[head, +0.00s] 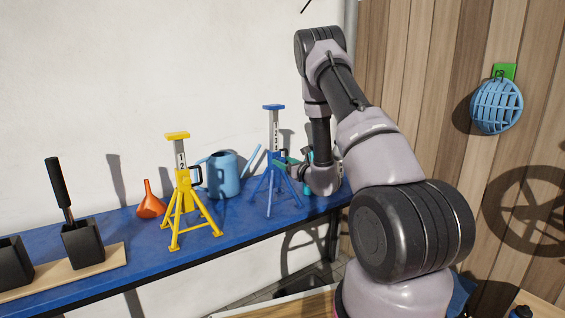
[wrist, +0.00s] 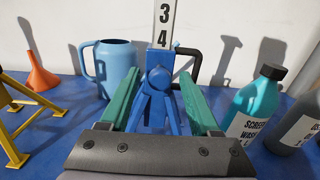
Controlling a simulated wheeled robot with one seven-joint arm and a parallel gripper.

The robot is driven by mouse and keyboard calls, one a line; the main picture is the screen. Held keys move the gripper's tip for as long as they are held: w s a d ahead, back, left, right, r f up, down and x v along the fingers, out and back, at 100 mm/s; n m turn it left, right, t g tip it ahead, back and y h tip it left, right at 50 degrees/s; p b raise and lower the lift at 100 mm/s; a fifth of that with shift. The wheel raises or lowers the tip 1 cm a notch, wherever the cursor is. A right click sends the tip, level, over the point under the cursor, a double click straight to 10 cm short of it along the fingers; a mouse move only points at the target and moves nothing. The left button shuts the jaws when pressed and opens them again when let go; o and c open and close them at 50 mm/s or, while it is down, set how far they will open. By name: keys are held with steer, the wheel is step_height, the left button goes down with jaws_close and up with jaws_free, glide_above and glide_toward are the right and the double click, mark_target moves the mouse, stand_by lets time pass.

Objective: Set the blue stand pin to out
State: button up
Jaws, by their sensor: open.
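The blue stand (head: 269,185) stands upright on the blue shelf, and its post carries a strip of numbers. In the wrist view the blue stand (wrist: 160,112) is straight ahead, with 3 and 4 showing above its collar. A round blue knob (wrist: 159,77) faces me at the collar. A black bent handle (wrist: 194,66) sticks out at the right of the post; I cannot tell how far the pin is in. My gripper (wrist: 159,76) is open, its green fingers on either side of the knob with gaps. In the head view my gripper (head: 285,164) is at the stand's right.
A yellow stand (head: 182,195), an orange funnel (head: 151,204) and a blue watering can (head: 223,178) stand to the left. A teal bottle (wrist: 252,105) and a grey bottle (wrist: 300,122) stand close on the right. The wall is behind the shelf (head: 130,225).

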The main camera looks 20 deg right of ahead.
steer(key=shift+w+a, duration=0.2)
steer(key=shift+w, duration=0.4)
jaws_close()
stand_by(1.1)
